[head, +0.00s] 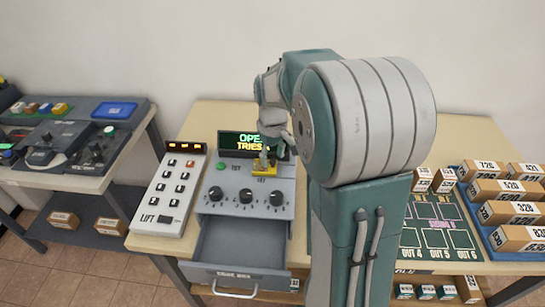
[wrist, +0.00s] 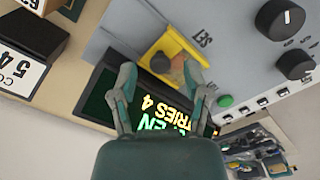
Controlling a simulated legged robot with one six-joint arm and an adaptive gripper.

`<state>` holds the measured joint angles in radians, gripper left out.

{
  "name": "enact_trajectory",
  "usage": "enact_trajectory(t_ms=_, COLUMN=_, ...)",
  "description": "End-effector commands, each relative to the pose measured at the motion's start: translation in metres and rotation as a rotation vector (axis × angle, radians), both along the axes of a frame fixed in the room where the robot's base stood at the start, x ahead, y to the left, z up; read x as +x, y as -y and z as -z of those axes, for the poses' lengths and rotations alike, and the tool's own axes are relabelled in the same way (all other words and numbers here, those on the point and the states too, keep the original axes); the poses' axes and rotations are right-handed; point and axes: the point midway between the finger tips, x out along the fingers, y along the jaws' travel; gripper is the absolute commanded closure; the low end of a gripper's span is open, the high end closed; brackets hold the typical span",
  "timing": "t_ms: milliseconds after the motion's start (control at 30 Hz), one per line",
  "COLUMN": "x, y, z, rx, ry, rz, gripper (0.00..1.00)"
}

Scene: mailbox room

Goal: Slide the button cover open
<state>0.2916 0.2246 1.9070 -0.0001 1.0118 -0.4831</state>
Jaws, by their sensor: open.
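The yellow button cover (head: 263,170) sits on the top panel of the grey code box (head: 285,185), just below its screen. In the wrist view the yellow cover (wrist: 180,45) is a square piece, with a round grey-brown knob or button (wrist: 160,62) near its screen-side edge. I cannot tell how far the cover is slid. My gripper (wrist: 159,70) is open, its fingers apart on either side of the knob, close to the cover. Contact is unclear. In the head view my gripper (head: 266,155) is small and partly blends with the screen behind it.
The screen (head: 238,141) reads "OPEN" and "TRIES", partly hidden by my arm. Black dials (head: 246,196) and a green button (head: 221,166) are on the panel. The box's drawer (head: 235,245) is pulled out. A lift keypad (head: 170,190) stands left; cartons (head: 505,212) stand right.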

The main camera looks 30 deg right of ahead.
Motion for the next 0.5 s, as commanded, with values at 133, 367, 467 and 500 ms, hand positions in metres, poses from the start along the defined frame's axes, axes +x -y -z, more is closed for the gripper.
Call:
enact_trajectory(t_ms=133, x=0.0001, y=0.0, z=0.0064, rx=-0.001, ry=0.002, rz=0.0, gripper=0.39)
enact_trajectory(t_ms=367, x=0.0002, y=0.0, z=0.0066, rx=-0.001, ry=0.002, rz=0.0, gripper=0.44)
enact_trajectory(t_ms=467, x=0.0001, y=0.0, z=0.0065, rx=-0.001, ry=0.002, rz=0.0, gripper=0.88)
enact_trajectory(t_ms=500, x=0.0001, y=0.0001, z=0.0065, rx=-0.001, ry=0.002, rz=0.0, gripper=1.0)
